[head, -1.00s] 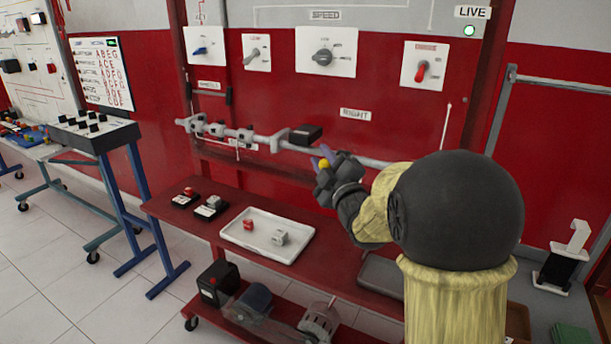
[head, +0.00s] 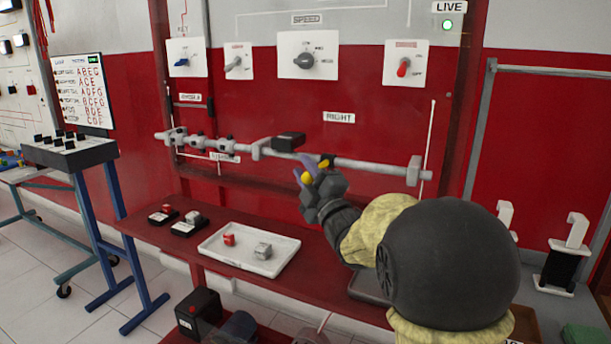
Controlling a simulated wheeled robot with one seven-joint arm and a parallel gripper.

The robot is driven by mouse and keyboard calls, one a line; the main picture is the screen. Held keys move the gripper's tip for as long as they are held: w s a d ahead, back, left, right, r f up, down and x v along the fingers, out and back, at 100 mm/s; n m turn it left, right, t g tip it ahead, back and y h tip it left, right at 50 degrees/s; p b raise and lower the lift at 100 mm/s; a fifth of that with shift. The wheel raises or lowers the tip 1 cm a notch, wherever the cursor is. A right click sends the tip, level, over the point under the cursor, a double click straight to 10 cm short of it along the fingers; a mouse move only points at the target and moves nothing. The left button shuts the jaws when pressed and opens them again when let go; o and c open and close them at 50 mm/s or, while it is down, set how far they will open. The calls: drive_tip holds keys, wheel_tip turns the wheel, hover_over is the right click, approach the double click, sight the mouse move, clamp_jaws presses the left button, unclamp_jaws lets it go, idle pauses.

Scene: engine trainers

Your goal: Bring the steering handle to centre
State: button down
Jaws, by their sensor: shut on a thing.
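A light grey steering bar (head: 375,166) runs across the lower part of the red wall panel, below the RIGHT sign (head: 339,117). A black block (head: 288,141) sits on it near a grey bracket. My gripper (head: 304,172) is in front of the bar, right of and below that block. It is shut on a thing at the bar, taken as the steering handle. The fingers and dark wrist hide most of what is held. Purple and yellow parts show at the fingertips. A centre mark cannot be made out.
The red bench below holds a white tray (head: 215,246) with a red and a grey block. Black-based pieces (head: 190,224) stand left of it. Dials and a red switch (head: 404,67) are above the bar. A blue-legged stand (head: 70,153) is at left.

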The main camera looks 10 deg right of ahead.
drive_tip(key=c, duration=1.2)
unclamp_jaws()
drive_tip(key=v, duration=1.7)
drive_tip(key=shift+s+f, duration=0.1)
drive_tip(key=shift+f, duration=0.1)
drive_tip(key=shift+d, duration=0.1)
